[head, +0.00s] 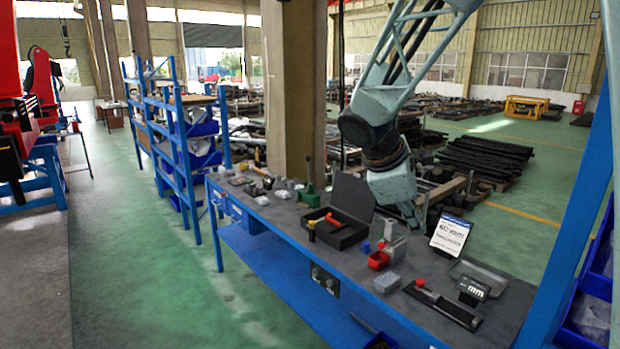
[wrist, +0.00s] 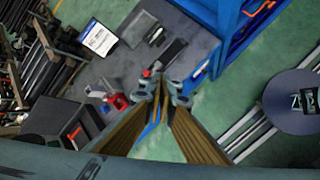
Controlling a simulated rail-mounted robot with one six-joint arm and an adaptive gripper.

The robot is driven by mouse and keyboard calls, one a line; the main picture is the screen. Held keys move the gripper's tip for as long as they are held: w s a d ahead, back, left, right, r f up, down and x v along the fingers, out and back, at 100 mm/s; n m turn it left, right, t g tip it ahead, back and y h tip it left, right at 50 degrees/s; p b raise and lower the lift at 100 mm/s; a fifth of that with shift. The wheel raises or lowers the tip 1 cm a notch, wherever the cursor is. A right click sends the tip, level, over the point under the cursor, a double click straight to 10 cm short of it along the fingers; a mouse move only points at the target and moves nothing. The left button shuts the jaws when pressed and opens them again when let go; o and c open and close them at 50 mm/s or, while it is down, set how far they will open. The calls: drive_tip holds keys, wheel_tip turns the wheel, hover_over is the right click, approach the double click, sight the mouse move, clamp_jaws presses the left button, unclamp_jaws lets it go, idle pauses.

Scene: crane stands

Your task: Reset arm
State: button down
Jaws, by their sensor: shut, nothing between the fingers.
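My arm reaches down from the top of the head view, and its pale blue-green lower part (head: 393,185) is over the back edge of the workbench. My gripper (wrist: 160,88) shows in the wrist view, with its fingertips together and nothing between them. Past the tips the bench lies below, with a red bin and a small red-topped item close to them in the picture. I cannot make out the fingers clearly in the head view.
The dark-topped blue workbench (head: 270,222) holds an open black case (head: 338,229), a red bin (head: 378,261), a white sign (head: 450,235) and a digital gauge (head: 472,290). A blue shelf rack (head: 188,150) stands at left. Green floor (head: 265,300) is clear in front.

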drive_tip(key=s+d+r+m+y, duration=0.1)
drive_tip(key=s+r+m, duration=0.3)
drive_tip(key=s, duration=0.9)
drive_tip(key=s+a+m+y+b, duration=0.1)
drive_tip(key=s+a+m, duration=0.1)
drive_tip(key=s, duration=0.8)
drive_tip(key=s+a+m+y+b, duration=0.1)
drive_tip(key=s+m, duration=0.4)
drive_tip(key=s, duration=0.5)
drive_tip(key=s+a+f+m+y+b, duration=0.1)
drive_tip(key=s+a+m+y, duration=0.1)
drive_tip(key=s, duration=0.8)
drive_tip(key=shift+a+m+y, duration=0.4)
drive_tip(key=shift+a+m, duration=0.3)
drive_tip(key=shift+m, duration=0.1)
